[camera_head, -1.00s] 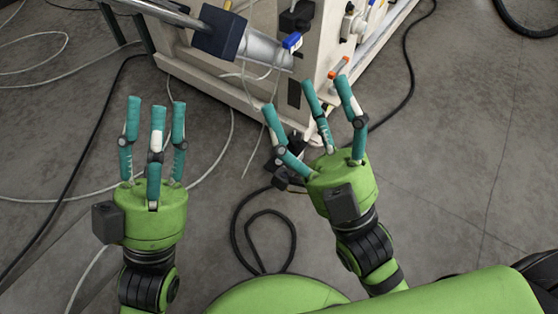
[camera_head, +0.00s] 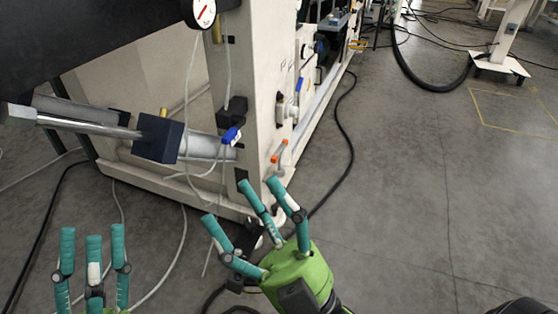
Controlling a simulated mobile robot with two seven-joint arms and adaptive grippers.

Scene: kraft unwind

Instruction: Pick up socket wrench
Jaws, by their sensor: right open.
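I cannot make out a socket wrench in the head view. My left gripper (camera_head: 93,236) is at the bottom left, its teal fingers upright, spread apart and empty; its palm is mostly cut off by the lower edge. My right gripper (camera_head: 248,204) is at the lower middle, with its green palm and spread teal fingers. It is open and empty, and shows in front of the near foot of the cream machine frame (camera_head: 243,90).
A metal shaft with a dark square block (camera_head: 159,139) sticks out left from the machine. A blue-handled valve (camera_head: 231,136) and a gauge (camera_head: 202,12) are on it. Black cable (camera_head: 345,130) lies along its right side. The grey floor (camera_head: 410,190) at right is mostly clear.

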